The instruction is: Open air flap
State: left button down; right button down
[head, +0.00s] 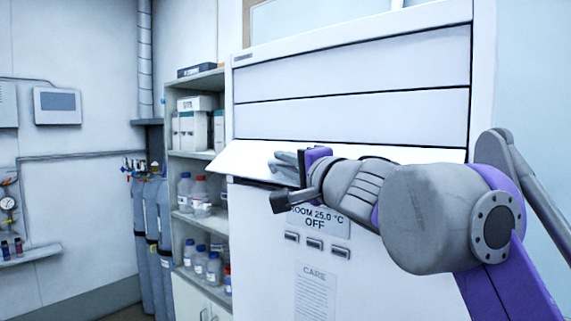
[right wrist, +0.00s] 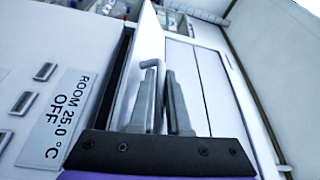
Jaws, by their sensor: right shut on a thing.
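The air flap (head: 236,162) is a white panel on the front of a tall white cabinet, below two closed panels. It tilts outward from the cabinet face, and a dark gap shows behind it in the right wrist view, where the flap (right wrist: 149,40) stands edge-on. A grey bent handle (right wrist: 152,64) is on the flap. My right gripper (head: 283,162) is at the flap, its fingers (right wrist: 168,100) shut on the handle. My gripper and arm hide part of the flap in the head view. My left gripper is not in view.
A sign reading "ROOM 25.0 °C OFF" (head: 318,222) and small buttons (head: 315,245) are below the flap. Shelves with bottles and boxes (head: 196,130) stand to the left, beside gas cylinders (head: 150,225). A wall box (head: 57,106) hangs farther left.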

jog(key=c, duration=1.2)
grip_release()
jog(key=shift+a, duration=0.1)
jog(key=shift+o, duration=0.2)
jog(key=shift+s, duration=0.1)
